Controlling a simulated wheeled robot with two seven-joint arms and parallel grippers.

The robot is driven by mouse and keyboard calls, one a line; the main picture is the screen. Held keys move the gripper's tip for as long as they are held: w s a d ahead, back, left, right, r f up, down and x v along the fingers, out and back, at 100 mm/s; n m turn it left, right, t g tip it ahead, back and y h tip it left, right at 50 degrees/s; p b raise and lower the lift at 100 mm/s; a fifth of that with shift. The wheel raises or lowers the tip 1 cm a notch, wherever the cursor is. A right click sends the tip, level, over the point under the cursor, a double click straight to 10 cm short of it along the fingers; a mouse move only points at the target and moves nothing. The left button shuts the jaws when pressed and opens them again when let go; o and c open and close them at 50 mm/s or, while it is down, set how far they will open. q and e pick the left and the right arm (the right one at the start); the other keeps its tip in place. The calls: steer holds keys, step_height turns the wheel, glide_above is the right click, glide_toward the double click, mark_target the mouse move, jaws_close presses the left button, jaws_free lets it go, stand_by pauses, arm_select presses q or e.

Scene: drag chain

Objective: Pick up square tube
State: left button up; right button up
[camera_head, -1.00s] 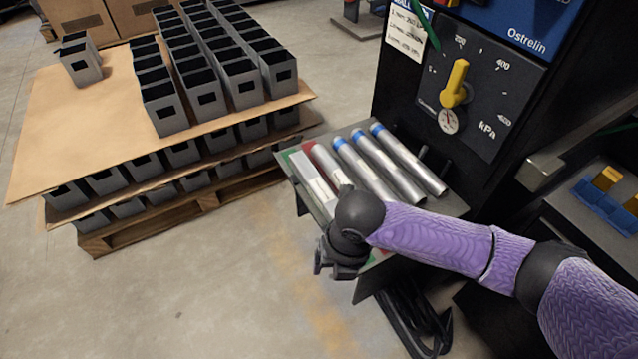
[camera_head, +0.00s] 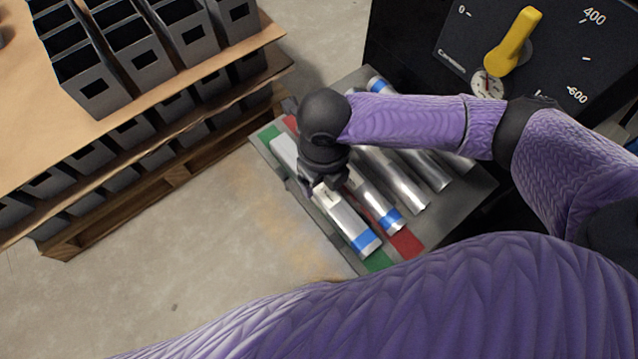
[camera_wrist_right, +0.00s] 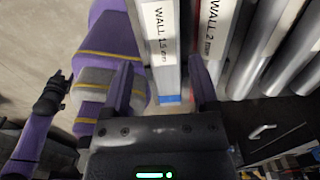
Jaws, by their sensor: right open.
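The square tube (camera_head: 345,222) is silver with a white label and a blue band at its near end. It lies at the left of the sloped tray (camera_head: 480,192), over a green strip. In the right wrist view the square tube (camera_wrist_right: 161,40) is labelled "WALL 1.5 mm" and runs between my fingers. My right gripper (camera_head: 312,184) is down over the tube's middle and open, with one finger on each side (camera_wrist_right: 160,75). The arm hides part of the tube. My left gripper (camera_wrist_right: 58,85) is small and dark at the left of the right wrist view.
A pallet of dark square boxes (camera_head: 95,85) stands left. A gauge panel (camera_head: 450,50) stands behind.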

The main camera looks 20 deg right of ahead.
mark_target(322, 188)
steer(key=f+b, duration=0.1)
steer(key=f, duration=0.1)
steer(key=f+b, duration=0.2)
steer(key=f, duration=0.1)
steer(key=shift+w+f, duration=0.2)
steer(key=shift+f, duration=0.05)
steer(key=shift+f+b, duration=0.25)
steer(key=shift+b, duration=0.05)
steer(key=shift+r, duration=0.25)
steer(key=shift+c, duration=1.3)
steer(key=c, duration=0.7)
jaws_close()
steer(key=shift+w, duration=0.1)
